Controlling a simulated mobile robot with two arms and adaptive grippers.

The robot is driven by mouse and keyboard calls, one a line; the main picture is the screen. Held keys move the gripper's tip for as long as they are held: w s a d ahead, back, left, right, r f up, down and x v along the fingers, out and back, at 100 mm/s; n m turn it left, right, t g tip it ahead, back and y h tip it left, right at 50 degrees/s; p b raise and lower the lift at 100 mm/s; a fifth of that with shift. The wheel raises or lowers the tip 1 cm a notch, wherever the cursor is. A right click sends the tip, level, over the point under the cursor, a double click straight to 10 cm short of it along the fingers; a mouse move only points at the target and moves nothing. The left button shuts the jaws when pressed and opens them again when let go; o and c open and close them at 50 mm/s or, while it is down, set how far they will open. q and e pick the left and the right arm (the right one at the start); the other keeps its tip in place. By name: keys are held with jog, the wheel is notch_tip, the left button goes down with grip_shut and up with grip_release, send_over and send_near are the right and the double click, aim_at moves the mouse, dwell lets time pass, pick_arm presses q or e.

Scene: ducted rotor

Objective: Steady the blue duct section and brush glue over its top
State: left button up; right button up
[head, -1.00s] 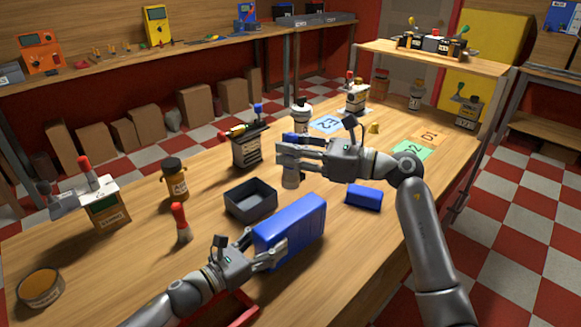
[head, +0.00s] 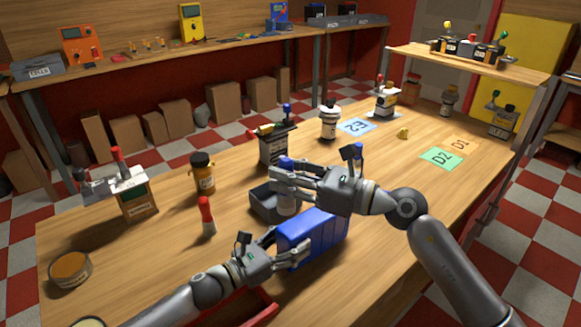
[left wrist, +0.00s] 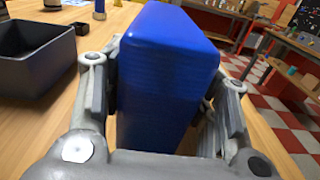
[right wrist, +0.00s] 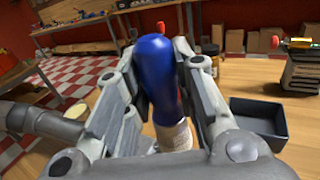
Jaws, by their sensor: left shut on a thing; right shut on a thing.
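The blue duct section (head: 325,236) is a rounded blue block standing on the bench. My left gripper (head: 277,246) is shut on its near left end; in the left wrist view the duct section (left wrist: 165,75) stands between the fingers. My right gripper (head: 283,186) is shut on a blue-topped, pale-bodied applicator (head: 287,203), probably the glue brush. It is held about upright, just behind and left of the duct section in the head view. In the right wrist view its blue end (right wrist: 157,75) is between the fingers. Its lower tip is hard to make out.
A dark grey bin (head: 262,208) stands close behind the duct section. A red-topped bottle (head: 207,217), an amber jar (head: 203,175) and a round tin (head: 70,270) are to the left. The bench is clear right of the duct section.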

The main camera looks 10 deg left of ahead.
aim_at(294, 205)
jog(key=shift+f, duration=3.1)
jog(key=shift+w+d+f, duration=0.2)
jog(key=shift+f, duration=0.05)
jog(key=shift+w+d, duration=2.95)
jog(key=shift+d, duration=0.25)
jog(key=shift+w+d, duration=2.95)
jog(key=shift+d, duration=0.2)
jog(key=shift+s+a+f, duration=0.1)
jog(key=shift+s+a, duration=2.9)
jog(key=shift+a, duration=0.25)
jog(key=shift+s+a, duration=3)
jog(key=shift+a, duration=0.45)
jog(key=shift+w+d, duration=0.3)
jog(key=shift+d, duration=0.1)
jog(key=shift+w+d, duration=2.85)
jog(key=shift+d, duration=0.25)
jog(key=shift+w+d, duration=2.85)
jog(key=shift+d, duration=0.2)
jog(key=shift+s+a, duration=3.1)
jog(key=shift+a, duration=0.2)
jog(key=shift+s+a, duration=3)
jog(key=shift+a, duration=0.2)
jog(key=shift+r, duration=4.05)
